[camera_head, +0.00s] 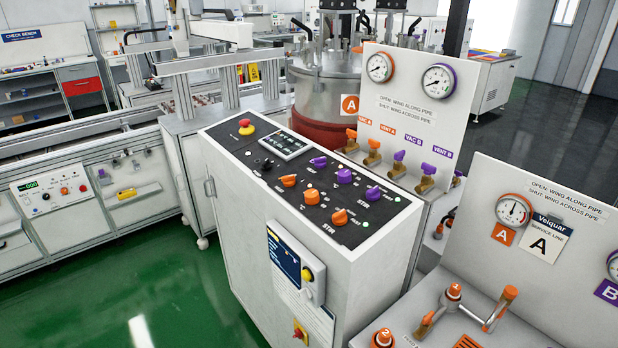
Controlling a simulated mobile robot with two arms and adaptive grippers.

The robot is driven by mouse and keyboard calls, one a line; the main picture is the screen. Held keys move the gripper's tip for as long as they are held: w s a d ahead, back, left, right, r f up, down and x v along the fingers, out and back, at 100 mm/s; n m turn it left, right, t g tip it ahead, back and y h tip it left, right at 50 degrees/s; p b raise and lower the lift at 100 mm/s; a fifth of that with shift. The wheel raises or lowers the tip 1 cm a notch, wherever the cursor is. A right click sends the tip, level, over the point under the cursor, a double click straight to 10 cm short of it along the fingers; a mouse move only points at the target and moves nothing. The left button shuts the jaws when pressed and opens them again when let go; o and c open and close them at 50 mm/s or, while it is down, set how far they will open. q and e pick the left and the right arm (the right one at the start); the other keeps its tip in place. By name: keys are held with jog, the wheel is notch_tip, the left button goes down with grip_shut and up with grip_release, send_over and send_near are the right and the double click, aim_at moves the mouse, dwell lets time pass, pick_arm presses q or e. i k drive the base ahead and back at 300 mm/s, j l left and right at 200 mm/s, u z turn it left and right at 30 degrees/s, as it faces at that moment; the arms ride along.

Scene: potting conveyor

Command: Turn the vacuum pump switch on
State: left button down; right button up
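A white control cabinet (222,170) stands in the middle of the head view with a black control panel on top. The panel carries orange knobs (312,197), purple knobs (344,176), a small black knob (267,164), a display (283,145) and a red button on a yellow base (245,126). On the cabinet's front are a blue-screened unit with a yellow knob (307,275) and, below it, a red-and-yellow rotary switch (300,331) near the picture's bottom edge. I cannot read which control is the vacuum pump switch. Neither of my grippers shows.
A white gauge board with orange valves (374,151) and purple valves (427,176) stands behind the cabinet, before a steel vessel (327,88). A service-line panel (540,250) with pipe fittings fills the lower right. Green floor (180,290) is clear at lower left.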

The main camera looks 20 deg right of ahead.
aim_at(265, 165)
jog(key=i+j+z, duration=0.3)
jog(key=j, duration=0.3)
jog(key=i+j+z, duration=0.15)
jog(key=j, duration=0.2)
jog(key=i+j+z, duration=0.15)
jog(key=j, duration=0.2)
